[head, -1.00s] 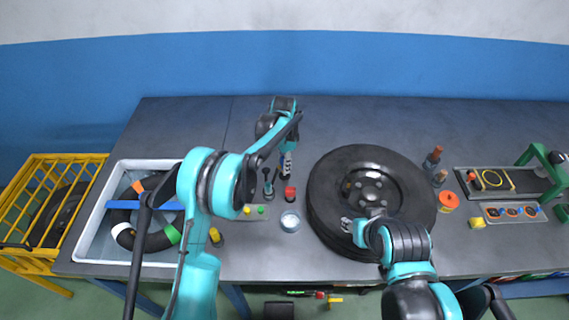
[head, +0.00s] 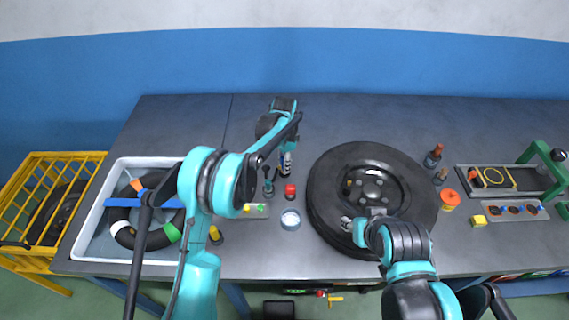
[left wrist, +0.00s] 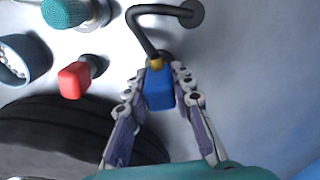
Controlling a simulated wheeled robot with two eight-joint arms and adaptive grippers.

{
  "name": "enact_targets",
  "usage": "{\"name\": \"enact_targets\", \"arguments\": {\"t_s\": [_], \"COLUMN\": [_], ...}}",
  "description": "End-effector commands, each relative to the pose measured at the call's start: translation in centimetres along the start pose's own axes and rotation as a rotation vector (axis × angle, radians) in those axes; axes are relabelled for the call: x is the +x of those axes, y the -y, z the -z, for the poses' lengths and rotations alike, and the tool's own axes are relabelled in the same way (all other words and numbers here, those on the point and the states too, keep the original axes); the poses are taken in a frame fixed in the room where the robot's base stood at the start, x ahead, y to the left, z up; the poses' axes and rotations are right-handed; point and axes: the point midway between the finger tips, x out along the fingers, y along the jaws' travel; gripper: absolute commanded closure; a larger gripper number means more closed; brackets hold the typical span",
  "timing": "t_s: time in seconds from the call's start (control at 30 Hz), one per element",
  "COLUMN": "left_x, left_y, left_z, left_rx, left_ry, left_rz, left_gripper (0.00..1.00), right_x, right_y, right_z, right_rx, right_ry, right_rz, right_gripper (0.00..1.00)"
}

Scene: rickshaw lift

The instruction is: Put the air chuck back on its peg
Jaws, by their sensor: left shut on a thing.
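The air chuck (left wrist: 158,88) has a blue body and a brass collar. In the left wrist view it sits between the fingers of my left gripper (left wrist: 160,88), which is shut on it. A dark bent rod (left wrist: 143,30) runs from the brass collar to a dark round disc. I cannot tell whether the rod belongs to the chuck or to its peg. In the head view my left gripper (head: 286,165) is low over the bench, left of the tyre, and hides the chuck. My right gripper (head: 347,224) is at the tyre's left front edge; its jaws are unclear.
The black tyre (head: 325,205) lies right of my left gripper. A red-capped piece (head: 290,190), a teal-topped piece (head: 268,184) and a round cup (head: 290,220) stand close by. A water tray (head: 88,240) is at left. The bench behind the tyre is clear.

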Motion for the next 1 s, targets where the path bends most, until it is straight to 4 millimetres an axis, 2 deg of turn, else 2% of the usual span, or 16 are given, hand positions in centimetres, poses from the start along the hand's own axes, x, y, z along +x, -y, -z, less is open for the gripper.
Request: {"name": "enact_targets", "arguments": {"t_s": [0.87,0.9,1.0], "left_x": [1.04,1.04,1.04], "left_y": [0.0,0.0,0.0], "left_z": [0.0,0.0,0.0], "left_rx": [0.0,0.0,0.0], "left_ry": [0.0,0.0,0.0], "left_rz": [0.0,0.0,0.0], "left_gripper": [1.0,0.74,0.52], "right_x": [0.59,0.59,0.59], "right_y": [0.0,0.0,0.0], "right_z": [-0.42,-0.42,-0.42], "right_rx": [0.0,0.0,0.0], "right_ry": [0.0,0.0,0.0], "right_rz": [0.0,0.0,0.0], "right_gripper": [0.6,0.6,0.6]}}
